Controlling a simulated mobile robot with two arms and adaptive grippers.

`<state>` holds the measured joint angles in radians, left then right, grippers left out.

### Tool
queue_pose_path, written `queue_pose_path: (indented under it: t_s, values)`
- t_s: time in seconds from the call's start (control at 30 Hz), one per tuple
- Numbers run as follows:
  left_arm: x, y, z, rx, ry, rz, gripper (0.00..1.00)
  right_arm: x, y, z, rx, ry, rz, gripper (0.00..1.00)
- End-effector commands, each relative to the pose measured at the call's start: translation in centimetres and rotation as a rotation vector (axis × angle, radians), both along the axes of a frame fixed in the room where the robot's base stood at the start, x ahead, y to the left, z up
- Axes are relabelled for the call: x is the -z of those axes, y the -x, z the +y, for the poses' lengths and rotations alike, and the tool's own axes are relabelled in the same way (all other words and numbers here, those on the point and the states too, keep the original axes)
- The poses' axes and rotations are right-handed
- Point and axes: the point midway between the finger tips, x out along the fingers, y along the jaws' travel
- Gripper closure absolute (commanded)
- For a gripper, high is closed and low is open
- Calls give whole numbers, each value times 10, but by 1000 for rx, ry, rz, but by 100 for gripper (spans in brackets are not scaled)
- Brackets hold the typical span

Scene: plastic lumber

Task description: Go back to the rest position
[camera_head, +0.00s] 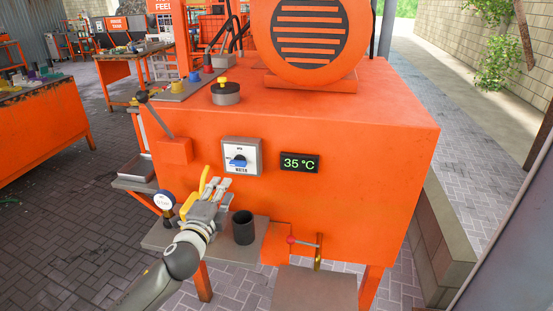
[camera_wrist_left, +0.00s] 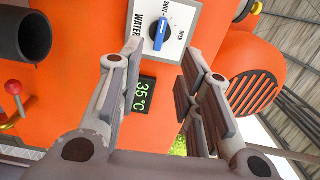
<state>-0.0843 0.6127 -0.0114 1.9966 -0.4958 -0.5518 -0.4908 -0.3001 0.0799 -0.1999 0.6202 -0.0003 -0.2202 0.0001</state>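My left gripper (camera_head: 217,183) reaches in from the lower left, in front of the orange machine (camera_head: 350,220). It is just below and left of the water dial (camera_head: 229,146), which has a blue knob (camera_head: 238,161). In the left wrist view the gripper (camera_wrist_left: 161,57) is open and empty, its fingers spread apart. The blue knob (camera_wrist_left: 160,32) shows beyond the fingertips, apart from them. My right gripper is in neither view.
A green display (camera_head: 299,162) reads 35 °C. A yellow handle (camera_head: 204,178) and a gauge (camera_head: 164,200) are close to the gripper. A dark cup (camera_head: 243,228) stands on a shelf below. A red-knobbed lever (camera_head: 305,242) is to the right. An orange table (camera_head: 40,135) stands left.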

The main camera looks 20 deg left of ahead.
Motion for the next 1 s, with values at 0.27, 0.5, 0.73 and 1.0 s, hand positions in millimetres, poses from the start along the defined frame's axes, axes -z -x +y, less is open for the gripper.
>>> queue_pose_path:
  t_s: [0.27,0.5,0.73,1.0]
  values:
    - [27,15,-10,-33,121,55,67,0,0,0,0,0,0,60]
    - [135,108,-66,-234,648,340,67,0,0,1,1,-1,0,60]
    - [194,211,-132,-456,1032,623,67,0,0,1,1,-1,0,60]
    - [210,304,-193,-655,1284,877,67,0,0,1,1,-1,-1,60]
